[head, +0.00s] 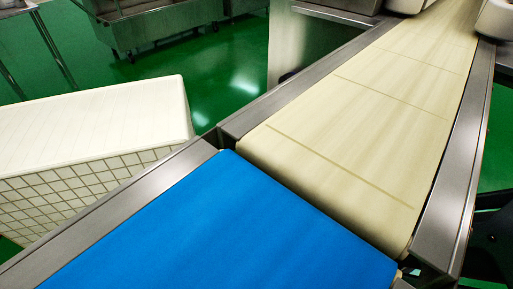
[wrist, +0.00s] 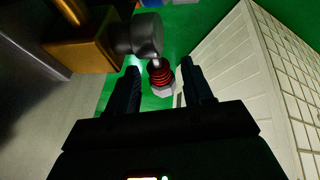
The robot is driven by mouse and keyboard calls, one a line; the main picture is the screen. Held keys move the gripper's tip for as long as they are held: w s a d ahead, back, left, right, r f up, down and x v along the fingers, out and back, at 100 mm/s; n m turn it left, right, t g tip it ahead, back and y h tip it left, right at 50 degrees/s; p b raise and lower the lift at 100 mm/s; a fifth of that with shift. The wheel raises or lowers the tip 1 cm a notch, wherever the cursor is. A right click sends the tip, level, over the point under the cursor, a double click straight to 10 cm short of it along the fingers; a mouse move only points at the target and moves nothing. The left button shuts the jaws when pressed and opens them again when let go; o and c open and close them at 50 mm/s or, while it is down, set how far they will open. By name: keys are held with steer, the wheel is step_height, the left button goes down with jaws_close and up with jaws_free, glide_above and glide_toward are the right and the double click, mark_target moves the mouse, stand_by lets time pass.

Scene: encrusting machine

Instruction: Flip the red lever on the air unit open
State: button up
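In the wrist view my gripper (wrist: 161,70) is open, with its two dark fingers apart. Between the fingertips, or just beyond them, is a small red ribbed piece (wrist: 159,75) with a pale, nut-like end. I cannot tell whether it is the red lever or part of its mount. It shows no clear contact with either finger. A brass-coloured block (wrist: 82,48) with a rounded dark grey fitting (wrist: 147,35) sits above and left of the fingers, apparently part of the air unit. The head view shows neither my gripper nor the air unit.
A white gridded crate (wrist: 240,60) stands close on the right in the wrist view; a grey metal panel (wrist: 28,115) is on the left. The head view shows a blue belt (head: 230,230), a cream conveyor (head: 370,100) and steel rails. Green floor (head: 225,65) lies open behind.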

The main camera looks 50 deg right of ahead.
jaws_close()
stand_by(0.3)
steer(key=shift+s+r+t+p, duration=0.25)
steer(key=shift+t+p, duration=0.15)
steer(key=shift+t, duration=0.3)
steer(key=shift+s+r+t+p, duration=0.1)
steer(key=shift+r+t+p, duration=0.2)
steer(key=shift+t, duration=0.4)
steer(key=shift+s+r+t+b, duration=0.1)
steer(key=shift+s+t+b, duration=0.1)
steer(key=shift+t, duration=0.35)
steer(key=shift+s+r+t+b, duration=0.1)
steer(key=shift+t+b, duration=0.1)
steer(key=shift+t, duration=0.35)
steer(key=shift+r+m+t+b, duration=0.2)
steer(key=shift+m+t+b, duration=0.1)
steer(key=shift+t, duration=0.1)
steer(key=shift+o, duration=1)
jaws_free()
